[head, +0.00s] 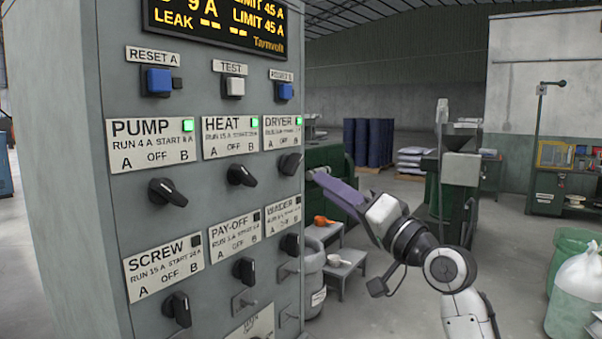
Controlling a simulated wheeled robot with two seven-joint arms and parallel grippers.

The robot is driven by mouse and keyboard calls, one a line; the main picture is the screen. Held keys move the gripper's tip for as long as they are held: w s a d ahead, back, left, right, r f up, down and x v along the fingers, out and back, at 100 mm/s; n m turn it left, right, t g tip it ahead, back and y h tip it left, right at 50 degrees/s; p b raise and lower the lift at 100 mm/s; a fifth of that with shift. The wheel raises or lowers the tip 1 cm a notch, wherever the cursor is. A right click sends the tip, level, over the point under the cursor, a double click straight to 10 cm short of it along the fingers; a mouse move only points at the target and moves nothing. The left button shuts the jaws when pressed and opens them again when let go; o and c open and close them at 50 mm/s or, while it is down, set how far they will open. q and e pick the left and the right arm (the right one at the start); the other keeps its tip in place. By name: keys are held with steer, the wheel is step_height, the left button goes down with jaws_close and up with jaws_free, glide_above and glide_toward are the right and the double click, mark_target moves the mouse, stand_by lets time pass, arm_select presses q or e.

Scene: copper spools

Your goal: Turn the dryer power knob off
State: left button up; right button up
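The dryer knob (290,164) is a black rotary knob on the right side of the grey control panel (215,205). The white DRYER label (282,133) above it reads A, OFF, B, and its small green lamp (299,120) is lit. The knob is seen at a slant, and I cannot tell which mark it points to. My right gripper (316,178), with a purple body, is just right of and slightly below the knob, apart from it in the picture. Its fingertips are small and seen side-on, so their opening is unclear. My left gripper is out of view.
The pump knob (167,192) and heat knob (241,175) are left of the dryer knob, both under lit green lamps. The winder knob (289,244) is close below it. Blue and white push buttons sit above. A grey bin (311,275) stands beside the panel.

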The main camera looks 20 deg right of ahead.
mark_target(297, 168)
steer(key=p+x, duration=0.2)
steer(key=x, duration=0.7)
steer(key=shift+w+a, duration=0.1)
steer(key=shift+w, duration=0.3)
steer(key=shift+f, duration=0.1)
jaws_close()
